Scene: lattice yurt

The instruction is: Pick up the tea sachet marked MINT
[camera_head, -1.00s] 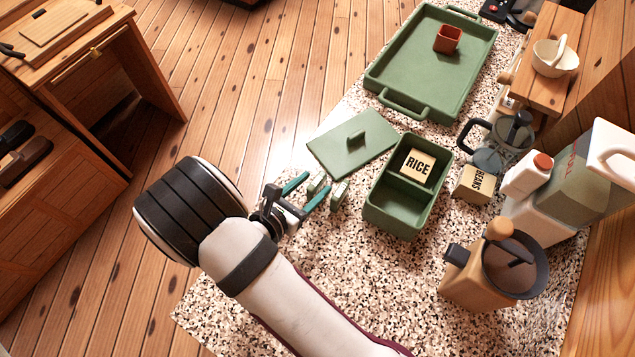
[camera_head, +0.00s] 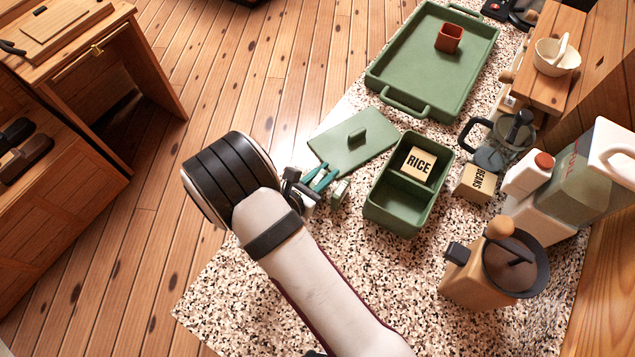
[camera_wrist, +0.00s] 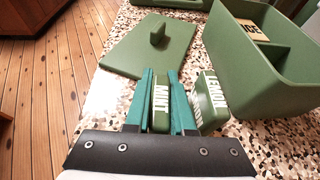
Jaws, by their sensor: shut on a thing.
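The green tea sachet marked MINT (camera_wrist: 161,101) stands between the teal fingers of my gripper (camera_wrist: 161,92) in the wrist view. The fingers press on both its sides, and its white lettering faces the camera. My gripper also shows in the head view (camera_head: 322,177), low over the speckled counter, where the sachet is mostly hidden by the fingers. A second green sachet, marked LEMON (camera_wrist: 211,100), stands just right of the right finger. It also shows in the head view (camera_head: 340,192).
A green lid (camera_head: 352,141) with a knob lies just beyond my gripper. A green two-compartment box (camera_head: 393,222) stands to the right, with a RICE block (camera_head: 419,164) in its far compartment. A BEANS block (camera_head: 474,183) and a jug (camera_head: 492,158) are farther right. A green tray (camera_head: 418,75) lies behind.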

